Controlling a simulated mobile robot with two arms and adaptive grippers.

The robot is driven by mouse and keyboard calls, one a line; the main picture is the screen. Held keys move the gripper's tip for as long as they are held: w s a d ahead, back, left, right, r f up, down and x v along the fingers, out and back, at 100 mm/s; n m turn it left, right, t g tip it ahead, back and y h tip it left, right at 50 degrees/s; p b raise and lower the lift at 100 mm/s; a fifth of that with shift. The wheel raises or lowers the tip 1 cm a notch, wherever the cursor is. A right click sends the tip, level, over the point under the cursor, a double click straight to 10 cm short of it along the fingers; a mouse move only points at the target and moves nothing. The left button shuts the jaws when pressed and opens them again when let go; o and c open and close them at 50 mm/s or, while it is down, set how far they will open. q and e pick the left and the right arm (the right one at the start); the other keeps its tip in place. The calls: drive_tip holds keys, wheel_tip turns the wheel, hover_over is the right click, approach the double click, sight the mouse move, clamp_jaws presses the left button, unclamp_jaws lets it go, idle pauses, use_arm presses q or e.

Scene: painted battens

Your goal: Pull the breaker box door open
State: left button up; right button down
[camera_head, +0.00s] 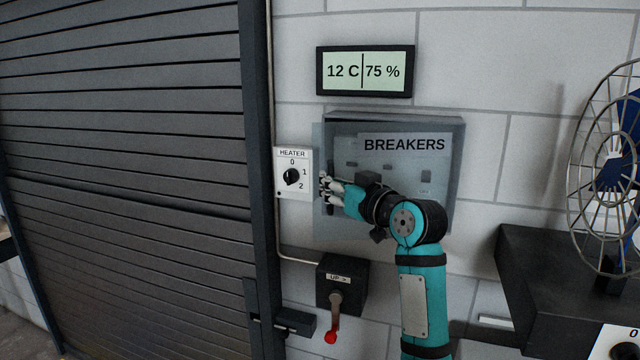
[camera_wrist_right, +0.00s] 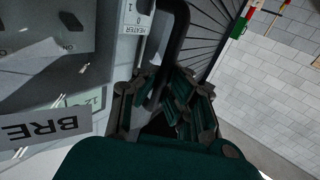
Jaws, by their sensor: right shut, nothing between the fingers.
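The breaker box (camera_head: 320,225) is on the brick wall, with a grey see-through door (camera_head: 440,175) labelled BREAKERS. Switches show through the door. I cannot tell from the head view whether the door stands slightly ajar. My right gripper (camera_head: 329,188) is at the door's left edge, beside the heater dial. In the right wrist view a dark curved handle (camera_wrist_right: 176,42) runs down to the fingers (camera_wrist_right: 163,105), which are closed around or beside it; I cannot tell whether they touch it. The BREAKERS label (camera_wrist_right: 42,125) also shows there. My left gripper is out of view.
The heater switch (camera_head: 293,174) is close to the left of my fingers. A black box with a red-tipped lever (camera_head: 333,318) is below. A shutter door (camera_head: 130,130) fills the left. A fan (camera_head: 610,170) stands on a dark shelf (camera_head: 530,260) at right.

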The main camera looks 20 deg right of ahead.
drive_tip(key=c, duration=1.9)
unclamp_jaws()
drive_tip(key=shift+s+r, duration=0.25)
drive_tip(key=shift+s, duration=0.55)
drive_tip(key=shift+c, duration=0.2)
drive_tip(key=shift+o, duration=1.2)
drive_tip(key=shift+r, duration=0.1)
drive_tip(key=shift+o, duration=0.3)
drive_tip(key=w, duration=0.1)
drive_tip(key=w+f, duration=0.1)
drive_tip(key=w, duration=0.1)
drive_tip(key=shift+d+f, duration=0.1)
drive_tip(key=shift+f, duration=0.05)
drive_tip(key=shift+s, duration=0.15)
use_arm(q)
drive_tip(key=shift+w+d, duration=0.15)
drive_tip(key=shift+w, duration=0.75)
use_arm(e)
drive_tip(key=v, duration=1.2)
drive_tip(key=shift+d, duration=0.1)
